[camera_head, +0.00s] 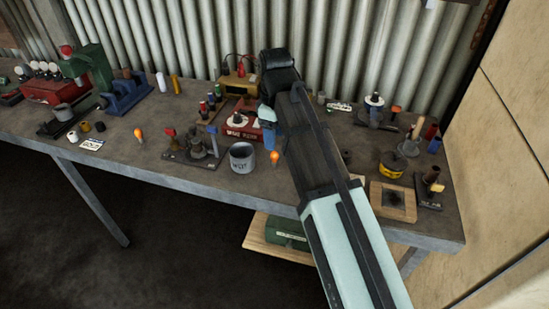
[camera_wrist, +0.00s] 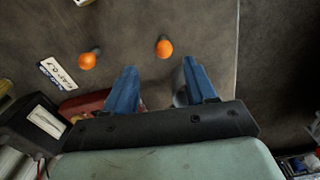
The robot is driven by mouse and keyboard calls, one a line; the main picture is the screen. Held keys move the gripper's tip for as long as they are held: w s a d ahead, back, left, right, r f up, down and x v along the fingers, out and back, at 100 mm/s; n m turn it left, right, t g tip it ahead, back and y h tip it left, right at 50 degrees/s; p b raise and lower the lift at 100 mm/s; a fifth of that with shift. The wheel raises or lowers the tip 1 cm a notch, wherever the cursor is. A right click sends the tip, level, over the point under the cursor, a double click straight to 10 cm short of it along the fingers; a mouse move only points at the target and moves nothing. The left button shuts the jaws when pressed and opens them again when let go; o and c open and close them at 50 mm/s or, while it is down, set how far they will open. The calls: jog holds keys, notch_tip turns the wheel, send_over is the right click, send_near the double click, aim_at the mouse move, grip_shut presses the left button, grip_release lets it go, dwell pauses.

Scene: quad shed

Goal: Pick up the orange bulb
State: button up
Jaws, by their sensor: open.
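Orange bulbs lie on the grey workbench. In the head view, one bulb (camera_head: 139,134) is toward the left, and another bulb (camera_head: 274,157) is right of the grey cup (camera_head: 242,157), close to my arm. In the wrist view, one bulb (camera_wrist: 164,48) is beyond the gap between my fingers, and another bulb (camera_wrist: 87,60) is to its left beside a white label. My gripper (camera_wrist: 160,80) is open, with blue fingers apart and no bulb between them. In the head view my gripper (camera_head: 267,122) is above the bench, partly hidden by my arm.
A red box (camera_head: 243,126) and the grey cup stand near my gripper. A tool stand (camera_head: 196,148) is left of the cup. A yellow tin (camera_head: 392,165) and a wooden frame (camera_head: 393,200) are at the right. The corrugated wall (camera_head: 190,40) borders the workbench (camera_head: 120,160).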

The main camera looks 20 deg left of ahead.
aim_at(274, 152)
jog(key=shift+s+d+f, duration=0.1)
jog(key=shift+s+f, duration=0.05)
jog(key=shift+f, duration=1.6)
jog(key=shift+s+f, duration=0.15)
jog(key=shift+f, duration=1.6)
jog(key=shift+c, duration=0.4)
jog(key=c, duration=0.8)
jog(key=shift+r, duration=0.1)
